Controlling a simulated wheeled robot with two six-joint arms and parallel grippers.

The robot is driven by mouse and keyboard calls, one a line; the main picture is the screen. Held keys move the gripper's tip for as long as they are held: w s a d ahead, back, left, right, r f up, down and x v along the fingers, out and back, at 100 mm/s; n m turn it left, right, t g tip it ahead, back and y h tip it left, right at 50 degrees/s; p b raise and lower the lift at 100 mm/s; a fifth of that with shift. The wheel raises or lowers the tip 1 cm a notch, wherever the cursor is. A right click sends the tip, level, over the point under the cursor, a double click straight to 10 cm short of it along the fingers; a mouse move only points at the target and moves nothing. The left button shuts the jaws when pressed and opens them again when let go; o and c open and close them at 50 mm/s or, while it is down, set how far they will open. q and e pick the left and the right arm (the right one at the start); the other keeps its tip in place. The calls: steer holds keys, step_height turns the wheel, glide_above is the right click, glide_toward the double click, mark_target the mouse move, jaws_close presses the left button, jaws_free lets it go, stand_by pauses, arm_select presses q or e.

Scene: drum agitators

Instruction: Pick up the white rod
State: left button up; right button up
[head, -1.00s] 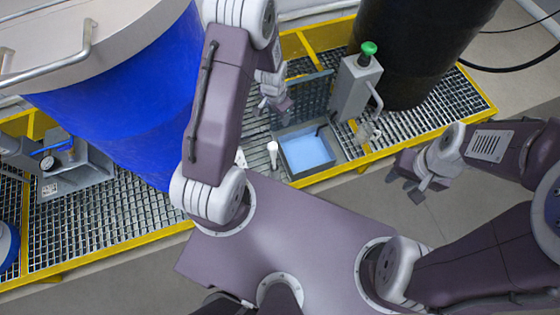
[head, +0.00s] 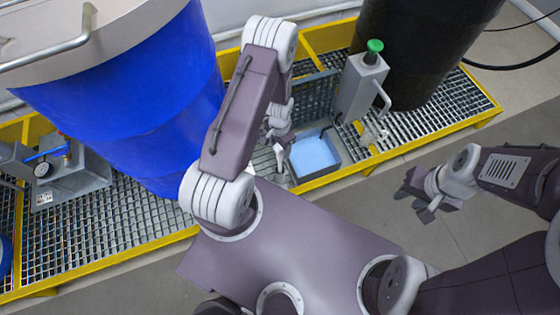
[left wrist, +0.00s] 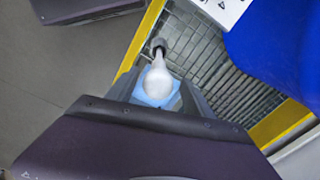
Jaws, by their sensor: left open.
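The white rod (head: 279,158) stands on the grating just left of the blue-filled tray. Its upper part is partly hidden by my left gripper (head: 279,139) in the head view. In the left wrist view the white rod (left wrist: 157,78) shows between the two dark fingers of my left gripper (left wrist: 157,92), with a grey end beyond it. The fingers are apart; I cannot tell whether either touches the rod. My right gripper (head: 416,203) is open and empty above the floor at the right.
The grey tray (head: 340,165) with light-blue contents is close beside the rod. A grey pump-like unit with a green knob (head: 375,46) stands behind it. A large blue drum (head: 140,100) is at left, a black drum (head: 415,50) at back right. A yellow rail (head: 420,150) edges the grating.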

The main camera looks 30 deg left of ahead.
arm_select(q)
step_height(320, 180, down, 5)
steer(key=shift+s+d+b, duration=0.1)
steer(key=shift+s+b, duration=0.05)
steer(key=shift+b, duration=0.55)
steer(key=shift+r, duration=0.1)
jaws_close()
